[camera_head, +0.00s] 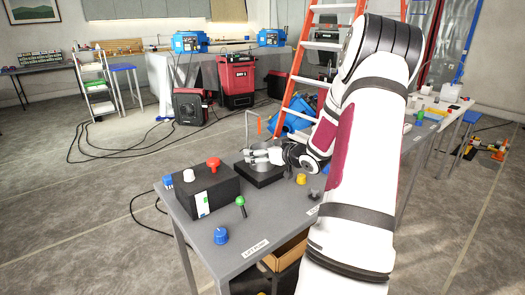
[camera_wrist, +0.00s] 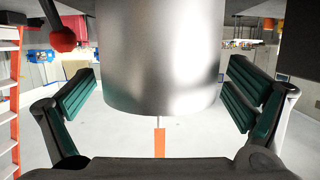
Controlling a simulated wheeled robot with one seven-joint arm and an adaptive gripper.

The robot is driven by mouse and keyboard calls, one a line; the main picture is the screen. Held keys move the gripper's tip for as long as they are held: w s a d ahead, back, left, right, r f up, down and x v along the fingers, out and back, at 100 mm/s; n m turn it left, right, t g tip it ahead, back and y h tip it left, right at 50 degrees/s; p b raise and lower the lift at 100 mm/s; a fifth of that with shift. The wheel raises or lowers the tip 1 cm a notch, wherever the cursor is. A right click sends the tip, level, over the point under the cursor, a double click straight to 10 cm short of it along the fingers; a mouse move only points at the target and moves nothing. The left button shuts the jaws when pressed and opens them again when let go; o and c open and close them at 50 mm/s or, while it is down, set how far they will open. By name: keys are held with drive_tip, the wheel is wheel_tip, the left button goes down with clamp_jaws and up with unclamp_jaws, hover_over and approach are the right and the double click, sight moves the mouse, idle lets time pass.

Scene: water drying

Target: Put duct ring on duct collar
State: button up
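My gripper (camera_head: 262,155) is low over a black square base (camera_head: 268,181) on the grey table. A silvery round part (camera_head: 262,169) shows on that base below the fingers, partly covered by them. In the wrist view a large smooth metal cylinder (camera_wrist: 160,55) stands between my two green-padded fingers, which are spread on either side of it. A narrow gap seems to show at each side, with no clear grip. I cannot tell whether this cylinder is the duct ring or the duct collar, and I cannot make out a separate second part.
A black box (camera_head: 207,190) with a red knob (camera_head: 213,163) and a white knob stands left of the base. A wire stand with an orange tag (camera_head: 259,126) rises behind. A green-topped peg, blue knob (camera_head: 221,235) and yellow knob (camera_head: 301,179) are nearby. The front tabletop is mostly clear.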

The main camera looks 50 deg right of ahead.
drive_tip(key=shift+s+r, duration=0.15)
drive_tip(key=shift+r, duration=0.05)
drive_tip(key=p+v, duration=0.2)
drive_tip(key=v, duration=1)
drive_tip(key=w+a+r+g+h, duration=0.1)
drive_tip(key=w+a+r+g, duration=0.15)
drive_tip(key=a+r, duration=0.4)
drive_tip(key=w+a+r+g+h, duration=0.1)
drive_tip(key=w+a+r+g, duration=0.2)
drive_tip(key=a, duration=0.6)
drive_tip(key=s+a+n+g+y, duration=0.1)
drive_tip(key=s+a+g+y, duration=0.1)
drive_tip(key=s+a, duration=0.9)
drive_tip(key=s+a+n+g+y, duration=0.1)
drive_tip(key=s+a+g+y, duration=0.2)
drive_tip(key=s+a, duration=0.8)
drive_tip(key=a+g, duration=0.1)
drive_tip(key=a, duration=0.4)
drive_tip(key=shift+s+a+n+y, duration=0.25)
drive_tip(key=shift+a+n+y, duration=0.05)
drive_tip(key=shift+a+n, duration=0.1)
drive_tip(key=shift+f, duration=0.1)
